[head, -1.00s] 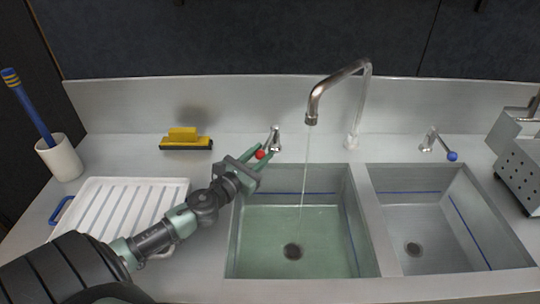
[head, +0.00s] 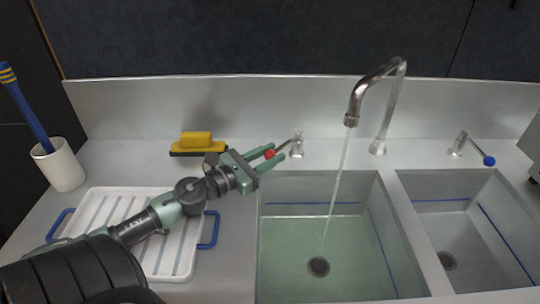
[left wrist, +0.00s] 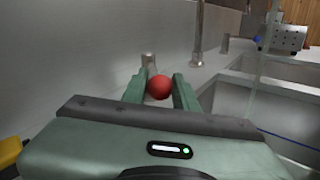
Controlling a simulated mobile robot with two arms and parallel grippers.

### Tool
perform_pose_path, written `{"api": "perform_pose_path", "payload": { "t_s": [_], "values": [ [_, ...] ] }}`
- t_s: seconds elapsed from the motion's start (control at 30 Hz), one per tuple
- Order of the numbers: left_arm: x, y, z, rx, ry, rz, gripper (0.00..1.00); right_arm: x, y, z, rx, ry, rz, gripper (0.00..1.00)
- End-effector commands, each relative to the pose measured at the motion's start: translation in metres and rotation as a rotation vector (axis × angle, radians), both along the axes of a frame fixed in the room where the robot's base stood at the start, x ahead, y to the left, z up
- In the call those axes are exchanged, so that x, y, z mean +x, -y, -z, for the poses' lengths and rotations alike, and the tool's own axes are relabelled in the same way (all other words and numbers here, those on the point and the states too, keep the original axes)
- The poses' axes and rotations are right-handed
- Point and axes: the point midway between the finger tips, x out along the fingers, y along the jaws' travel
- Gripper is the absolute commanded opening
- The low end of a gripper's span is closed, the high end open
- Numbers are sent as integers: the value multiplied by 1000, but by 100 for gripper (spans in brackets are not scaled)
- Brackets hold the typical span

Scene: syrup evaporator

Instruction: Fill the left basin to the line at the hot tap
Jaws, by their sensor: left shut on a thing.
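My left gripper (head: 275,155) is shut on the red knob (head: 270,154) of the hot tap lever (head: 284,146), left of the spout. In the left wrist view the red knob (left wrist: 159,87) sits between the two green fingers. The lever points left from its metal post (head: 297,146). Water runs from the curved spout (head: 352,115) into the left basin (head: 277,190). Pale green water (head: 285,250) covers its floor, and the drain shows through. The water surface is a little below the blue line (head: 338,204) on the basin wall. My right gripper is not in view.
The blue-knobbed tap (head: 488,160) stands behind the right basin (head: 440,198), whose drain shows. A white ribbed tray (head: 181,262) with blue handles lies under my left arm. A yellow brush (head: 197,141) and a white cup (head: 60,165) with a blue-handled tool stand at left.

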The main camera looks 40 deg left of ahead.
Motion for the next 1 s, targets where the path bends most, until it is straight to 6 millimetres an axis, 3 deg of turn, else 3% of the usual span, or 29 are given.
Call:
{"api": "perform_pose_path", "payload": {
  "t_s": [0.07, 0.1, 0.17, 0.57, 1.0],
  "values": [
    [0, 2, 0, -1, 0, 6, 0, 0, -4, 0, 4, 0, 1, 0],
    [0, 3, 0, -1, 0, 6, 37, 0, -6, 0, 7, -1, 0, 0],
    [0, 2, 0, -1, 0, 6, 49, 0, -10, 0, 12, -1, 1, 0],
    [-5, 0, 1, -2, 0, 2, 49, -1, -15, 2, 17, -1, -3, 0],
    [-67, -12, 2, -3, 0, 3, 49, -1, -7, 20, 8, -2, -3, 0]
  ]
}}
